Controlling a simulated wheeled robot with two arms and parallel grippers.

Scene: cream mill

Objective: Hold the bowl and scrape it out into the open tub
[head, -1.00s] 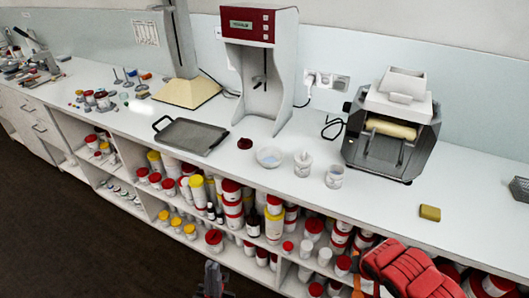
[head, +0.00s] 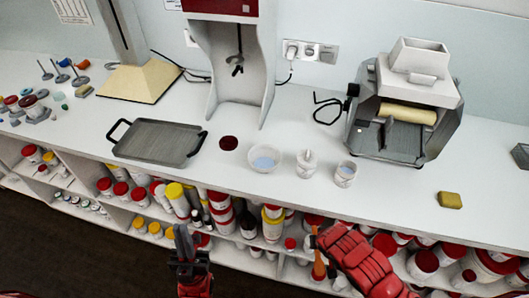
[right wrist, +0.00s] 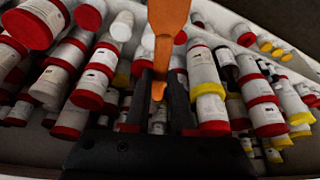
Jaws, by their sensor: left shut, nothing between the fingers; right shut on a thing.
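The bowl (head: 279,165) is pale, with something light blue inside, and stands upright on the white counter. A dark red lid (head: 229,143) lies left of the bowl. My left gripper (head: 183,236) is shut and empty in front of the shelves, below and left of the bowl. My right gripper (right wrist: 160,90) is shut on an orange spatula (right wrist: 167,30), which also shows in the head view (head: 318,266); the gripper's fingers are mostly hidden there.
A grey tray (head: 160,143) lies left of the bowl. A mixer stand (head: 225,70) rises behind, and a roller mill (head: 405,105) stands at the right. A yellow sponge (head: 450,200) lies near the front edge. Shelves under the counter hold several jars.

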